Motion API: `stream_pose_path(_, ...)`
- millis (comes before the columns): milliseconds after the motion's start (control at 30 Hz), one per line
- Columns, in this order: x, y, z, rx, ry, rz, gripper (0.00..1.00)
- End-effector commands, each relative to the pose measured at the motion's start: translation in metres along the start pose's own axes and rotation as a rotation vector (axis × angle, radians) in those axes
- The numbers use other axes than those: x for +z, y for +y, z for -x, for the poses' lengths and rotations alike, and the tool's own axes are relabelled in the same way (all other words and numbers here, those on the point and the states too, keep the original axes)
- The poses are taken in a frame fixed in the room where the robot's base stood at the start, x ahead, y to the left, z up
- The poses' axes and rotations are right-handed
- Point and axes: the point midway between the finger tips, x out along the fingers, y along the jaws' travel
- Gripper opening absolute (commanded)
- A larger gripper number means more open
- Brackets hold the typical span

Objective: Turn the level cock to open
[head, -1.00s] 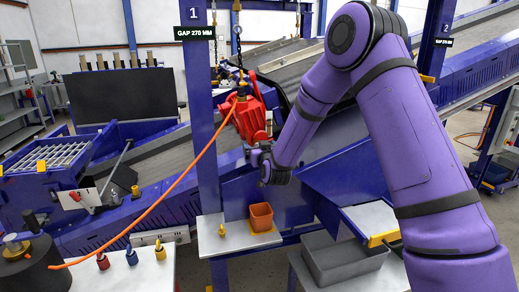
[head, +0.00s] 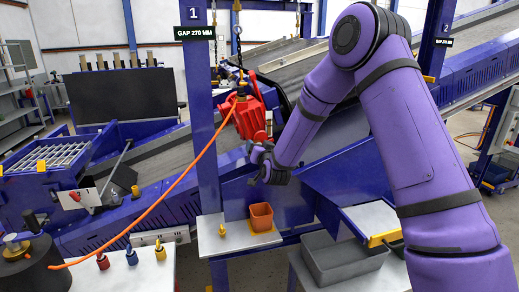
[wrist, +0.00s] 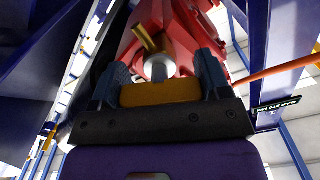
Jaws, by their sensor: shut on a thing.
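The level cock (wrist: 158,66) appears there as a grey round body with a brass-coloured lever (wrist: 146,40) slanting up to the left. My gripper (wrist: 161,72) is shut on the cock, with one dark finger on each side. In the head view my gripper (head: 256,150) is at the lower right of the red unit, and the cock is too small to make out.
An orange hose (head: 150,212) runs from the red unit down to the left bench. An orange cup (head: 261,217) stands on a small shelf below my gripper. A grey bin (head: 345,260) is at the lower right. The sloping blue conveyor frame lies behind.

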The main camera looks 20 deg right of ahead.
Motion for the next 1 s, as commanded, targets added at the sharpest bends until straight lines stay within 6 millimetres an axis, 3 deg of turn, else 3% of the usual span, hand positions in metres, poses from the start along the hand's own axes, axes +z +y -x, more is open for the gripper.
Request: stream_pose_path(1000,0.001,0.0022,0.0002,0.002,-0.001,-0.951,0.47)
